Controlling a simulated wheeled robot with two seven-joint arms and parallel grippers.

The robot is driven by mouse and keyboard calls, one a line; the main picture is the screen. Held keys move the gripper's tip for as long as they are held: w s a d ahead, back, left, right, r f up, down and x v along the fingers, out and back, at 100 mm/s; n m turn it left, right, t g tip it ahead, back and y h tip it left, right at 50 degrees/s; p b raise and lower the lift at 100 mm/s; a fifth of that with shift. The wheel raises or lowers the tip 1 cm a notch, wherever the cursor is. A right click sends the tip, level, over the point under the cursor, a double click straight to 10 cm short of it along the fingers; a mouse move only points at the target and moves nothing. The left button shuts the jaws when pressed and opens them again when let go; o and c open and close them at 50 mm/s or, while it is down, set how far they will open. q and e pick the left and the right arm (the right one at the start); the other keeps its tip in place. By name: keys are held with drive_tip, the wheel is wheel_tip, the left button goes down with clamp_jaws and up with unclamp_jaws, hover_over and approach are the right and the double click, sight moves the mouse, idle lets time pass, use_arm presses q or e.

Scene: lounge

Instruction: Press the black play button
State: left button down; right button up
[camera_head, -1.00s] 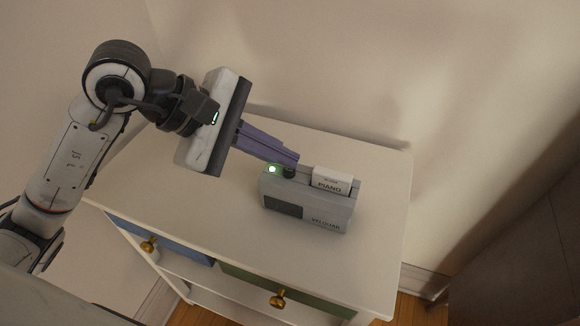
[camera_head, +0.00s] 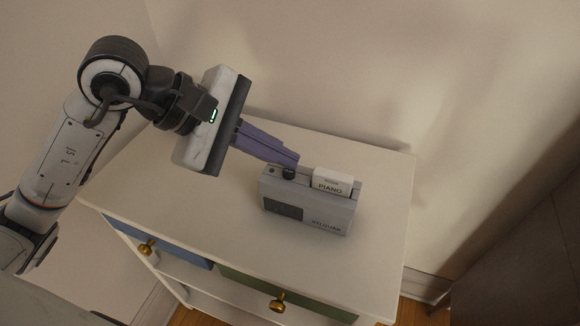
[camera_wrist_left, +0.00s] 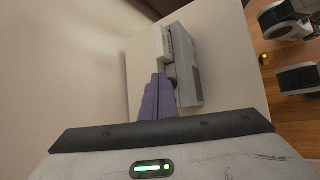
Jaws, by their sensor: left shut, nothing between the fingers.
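The grey player (camera_head: 318,217) stands on the white cabinet top, with a white cassette labelled PIANO (camera_head: 332,182) upright in its top. The black play button (camera_head: 289,174) is a round knob on the player's top, left of the cassette. The small light (camera_head: 272,170) beside it is dark. My left gripper (camera_head: 296,161) is shut and empty, its purple fingertips right at the button; I cannot tell whether they touch it. The left wrist view shows the purple fingers (camera_wrist_left: 158,97) beside the player (camera_wrist_left: 188,75).
The white cabinet top (camera_head: 375,200) is otherwise clear around the player. Drawers with brass knobs (camera_head: 277,301) face the front. The wall (camera_head: 400,60) rises close behind the cabinet. A dark brown piece of furniture (camera_head: 525,260) stands at the right.

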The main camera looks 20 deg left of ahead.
sight(281, 177)
use_arm(q)
drive_tip(key=shift+r+p, duration=0.5)
drive_tip(key=shift+r, duration=0.1)
wheel_tip(281, 177, up, 5)
drive_tip(key=p, duration=0.3)
drive_tip(key=shift+f, duration=0.1)
